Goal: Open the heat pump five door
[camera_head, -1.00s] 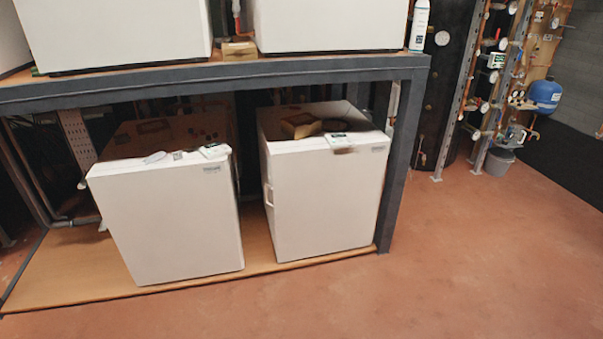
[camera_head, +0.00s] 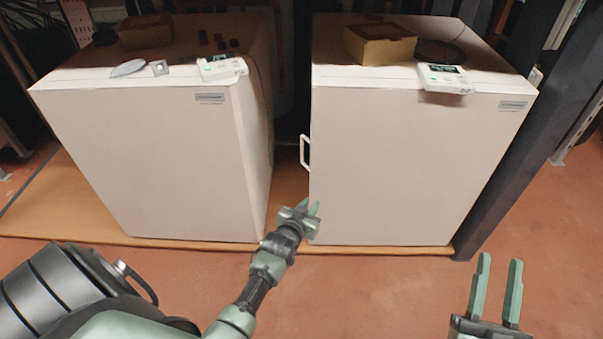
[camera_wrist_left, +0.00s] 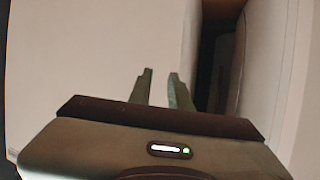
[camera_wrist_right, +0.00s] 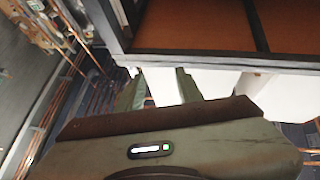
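Two white heat pump units stand side by side, the left unit (camera_head: 160,160) and the right unit (camera_head: 400,160); I cannot read which is number five. The right unit's front door looks shut, with a white handle (camera_head: 305,152) at its left edge. My left gripper (camera_head: 309,205) is open and empty, below the handle and apart from it, near the gap between the units. In the left wrist view its fingers (camera_wrist_left: 160,75) point toward a white panel beside a dark gap. My right gripper (camera_head: 499,262) is open and empty, low at the right, in front of the shelf.
A dark steel post (camera_head: 535,130) stands right of the right unit. A brown box (camera_head: 380,45) and a small control panel (camera_head: 445,77) sit on that unit. The units rest on a wooden board (camera_head: 60,205); the red-brown floor (camera_head: 385,295) in front is clear.

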